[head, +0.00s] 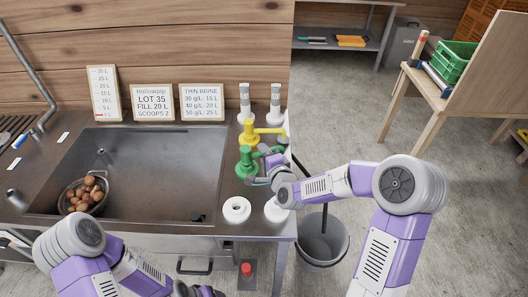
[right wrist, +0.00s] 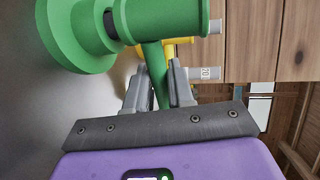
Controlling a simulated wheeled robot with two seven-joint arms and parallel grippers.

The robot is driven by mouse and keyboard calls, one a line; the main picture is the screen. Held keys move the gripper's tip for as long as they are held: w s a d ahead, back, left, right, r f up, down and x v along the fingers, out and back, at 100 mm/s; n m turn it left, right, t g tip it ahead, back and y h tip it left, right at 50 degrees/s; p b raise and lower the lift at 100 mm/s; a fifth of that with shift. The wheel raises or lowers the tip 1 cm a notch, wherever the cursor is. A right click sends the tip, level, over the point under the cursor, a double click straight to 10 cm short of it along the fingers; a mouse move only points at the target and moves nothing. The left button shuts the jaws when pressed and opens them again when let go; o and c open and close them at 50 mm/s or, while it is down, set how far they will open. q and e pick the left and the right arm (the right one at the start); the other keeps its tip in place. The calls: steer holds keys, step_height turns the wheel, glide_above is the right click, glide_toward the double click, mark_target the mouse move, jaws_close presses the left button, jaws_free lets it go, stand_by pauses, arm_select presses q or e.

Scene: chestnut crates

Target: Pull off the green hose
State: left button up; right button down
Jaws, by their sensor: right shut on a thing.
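A green fitting (head: 245,165) stands on the counter to the right of the sink, with a green part reaching right from it. In the right wrist view a wide green round body (right wrist: 75,40) and thick green pipe (right wrist: 165,18) fill the top. The green hose (right wrist: 156,65) slants down from that pipe between the two grey fingers. My right gripper (head: 264,168) is at the fitting and shut on the hose; it also shows in the right wrist view (right wrist: 160,75). My left gripper (head: 192,291) is only partly in view at the bottom edge; its jaws are unclear.
A yellow fitting (head: 250,132) stands just behind the green one. Two white-and-grey bottles (head: 244,100) stand farther back. A white ring (head: 237,209) lies in front. The sink (head: 150,165) holds a bowl of chestnuts (head: 84,194). A grey bin (head: 322,242) stands below the counter's right edge.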

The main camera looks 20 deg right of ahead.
steer(key=shift+f, duration=0.65)
